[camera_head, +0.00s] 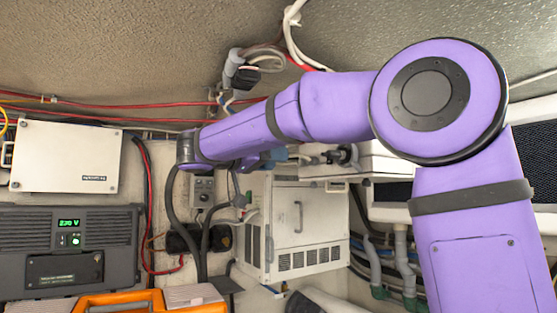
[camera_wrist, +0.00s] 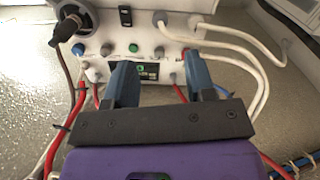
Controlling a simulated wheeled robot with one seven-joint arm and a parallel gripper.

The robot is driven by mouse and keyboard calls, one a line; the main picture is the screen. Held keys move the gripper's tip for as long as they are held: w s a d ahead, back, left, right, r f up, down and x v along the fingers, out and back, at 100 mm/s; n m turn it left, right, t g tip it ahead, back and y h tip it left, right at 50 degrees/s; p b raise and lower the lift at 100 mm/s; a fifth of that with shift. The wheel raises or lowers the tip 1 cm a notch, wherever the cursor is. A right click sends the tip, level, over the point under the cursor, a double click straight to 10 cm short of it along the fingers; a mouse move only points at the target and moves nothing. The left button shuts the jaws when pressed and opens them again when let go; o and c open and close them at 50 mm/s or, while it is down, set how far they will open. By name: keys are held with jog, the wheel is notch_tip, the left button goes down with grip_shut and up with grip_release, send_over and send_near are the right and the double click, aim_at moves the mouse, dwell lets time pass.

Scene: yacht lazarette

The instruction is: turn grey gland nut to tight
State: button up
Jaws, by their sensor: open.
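In the wrist view, a white box face carries several round fittings in a row. A grey round fitting (camera_wrist: 159,51) shows beyond the gap between my fingers. A grey cable gland (camera_wrist: 160,16) with a white cable sits higher on the box. I cannot tell which of these is the grey gland nut. My gripper (camera_wrist: 160,72) is open, with its two blue fingers apart and nothing visible held between them. Contact with the box cannot be made out. In the head view, my arm hides most of the gripper.
The wrist view shows a dark round knob (camera_wrist: 72,25), a green button (camera_wrist: 133,47) and a small display (camera_wrist: 149,70). White and red cables loop around the box. The head view shows a white vented cabinet (camera_head: 298,225) and an orange case (camera_head: 110,300).

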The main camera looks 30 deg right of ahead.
dwell(0.4)
jog(key=s+d+f+n+t+y, duration=0.1)
jog(key=s+d+f+n+y, duration=0.3)
jog(key=s+f+n, duration=0.25)
jog(key=s+a+f+n+t+y, duration=0.2)
jog(key=s+f+y, duration=0.5)
jog(key=f, duration=0.5)
jog(key=s+a+f+n+t+y, duration=0.1)
jog(key=s+a+f+n+y, duration=0.3)
jog(key=s+f, duration=0.7)
jog(key=s+n+y, duration=0.1)
jog(key=n+y, duration=0.1)
jog(key=y, duration=0.1)
jog(key=shift+s+a+f+t, duration=0.3)
jog(key=shift+a+f+t, duration=0.05)
jog(key=shift+t, duration=0.05)
jog(key=shift+c, duration=0.4)
